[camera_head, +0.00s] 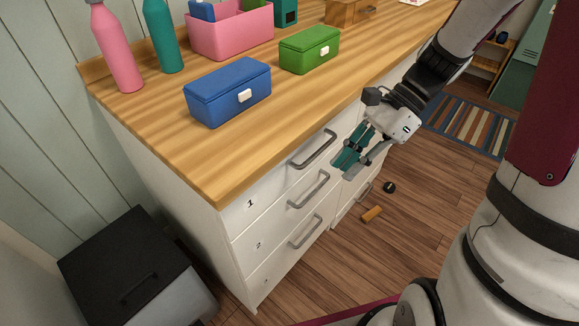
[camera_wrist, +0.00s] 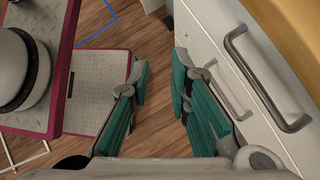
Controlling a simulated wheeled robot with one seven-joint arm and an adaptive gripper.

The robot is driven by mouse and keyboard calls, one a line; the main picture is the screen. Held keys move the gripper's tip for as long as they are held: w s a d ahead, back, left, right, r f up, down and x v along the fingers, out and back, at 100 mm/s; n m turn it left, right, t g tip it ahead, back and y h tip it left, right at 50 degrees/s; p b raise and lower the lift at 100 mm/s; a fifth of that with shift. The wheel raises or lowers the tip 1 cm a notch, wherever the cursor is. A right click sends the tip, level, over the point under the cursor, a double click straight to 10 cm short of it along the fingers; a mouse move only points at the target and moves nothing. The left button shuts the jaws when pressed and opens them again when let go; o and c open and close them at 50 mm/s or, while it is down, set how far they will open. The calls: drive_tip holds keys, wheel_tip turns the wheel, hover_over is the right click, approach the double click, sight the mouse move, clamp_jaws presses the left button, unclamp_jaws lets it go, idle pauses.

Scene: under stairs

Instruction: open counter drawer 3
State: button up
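The counter (camera_head: 160,128) has a white front with drawers stacked at its near end. Drawer 3 (camera_head: 270,277) is the bottom one, below the drawers marked 1 and 2, and looks shut. Its grey bar handle (camera_head: 305,233) is in plain view. The handles of drawer 1 (camera_head: 314,149) and drawer 2 (camera_head: 308,190) are above it. My gripper (camera_head: 346,160) is open and empty, in front of the counter, to the right of and higher than drawer 3's handle. In the wrist view my gripper (camera_wrist: 160,78) has its fingers apart, with a large bar handle (camera_wrist: 264,80) to the right, not touched.
The wooden top holds a blue box (camera_head: 228,93), a green box (camera_head: 309,50), a pink bin (camera_head: 232,32) and bottles. A black-lidded bin (camera_head: 130,270) stands left of the counter. An orange block (camera_head: 372,214) and a dark round object (camera_head: 389,187) lie on the floor.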

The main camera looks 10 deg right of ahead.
drive_tip(key=w+d+f+m+t+y+b, duration=0.2)
drive_tip(key=w+d+f+m+y+b, duration=0.3)
drive_tip(key=f, duration=0.6)
drive_tip(key=w+d+f+m+t+b, duration=0.1)
drive_tip(key=f+m+b, duration=0.1)
drive_tip(key=f+m, duration=0.75)
drive_tip(key=m+t+b, duration=0.7)
drive_tip(key=m+b, duration=0.3)
drive_tip(key=m, duration=0.1)
approach(309, 234)
drive_tip(key=shift+y, duration=0.4)
drive_tip(key=x, duration=0.6)
drive_tip(key=f+x, duration=0.1)
drive_tip(key=x, duration=0.3)
drive_tip(key=shift+w+f, duration=0.1)
drive_tip(key=shift+w, duration=0.1)
clamp_jaws()
